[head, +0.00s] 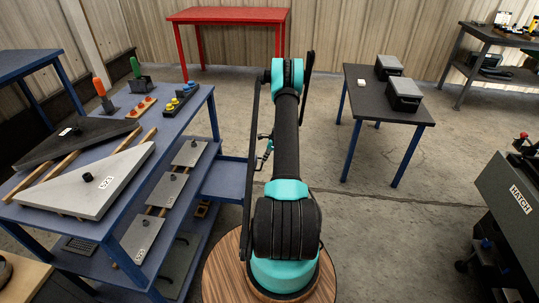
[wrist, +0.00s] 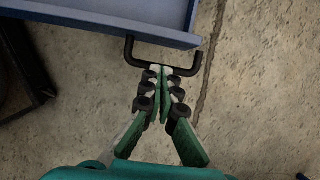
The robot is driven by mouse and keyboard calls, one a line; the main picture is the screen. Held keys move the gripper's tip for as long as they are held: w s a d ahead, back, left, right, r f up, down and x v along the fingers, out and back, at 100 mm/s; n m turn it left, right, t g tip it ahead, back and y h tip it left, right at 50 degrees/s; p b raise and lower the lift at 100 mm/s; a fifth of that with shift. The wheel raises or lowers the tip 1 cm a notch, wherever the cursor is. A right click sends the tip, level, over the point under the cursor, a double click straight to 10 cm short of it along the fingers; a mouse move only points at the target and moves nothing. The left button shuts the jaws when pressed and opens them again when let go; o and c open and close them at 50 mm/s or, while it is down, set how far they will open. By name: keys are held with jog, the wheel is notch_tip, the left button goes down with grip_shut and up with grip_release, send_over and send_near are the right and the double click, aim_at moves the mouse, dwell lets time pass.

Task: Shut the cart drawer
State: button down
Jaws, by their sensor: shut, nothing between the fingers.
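The blue cart (head: 168,130) stands at the left in the head view. Its drawer (head: 222,180) sticks out from the right side, towards my arm. In the wrist view the drawer's blue tray and front edge (wrist: 110,22) fill the top left. A black U-shaped handle (wrist: 186,70) projects from that front. My gripper (wrist: 162,70) has its green fingers together, with the tips at the middle of the handle bar. They overlap the bar in the picture; I cannot tell whether they touch it. In the head view my arm hides part of the gripper and the handle.
Grey panels (head: 100,185) lie on the cart's top, and more plates (head: 165,190) on its lower shelf. A dark table with boxes (head: 385,90) stands to the right. A grey hatch unit (head: 505,205) is at far right. Concrete floor is clear between them.

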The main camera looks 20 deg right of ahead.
jog(key=shift+w+a+r, duration=0.1)
jog(key=shift+w+a, duration=0.3)
jog(key=shift+a, duration=0.2)
jog(key=shift+w+a, duration=0.35)
jog(key=shift+a, duration=0.25)
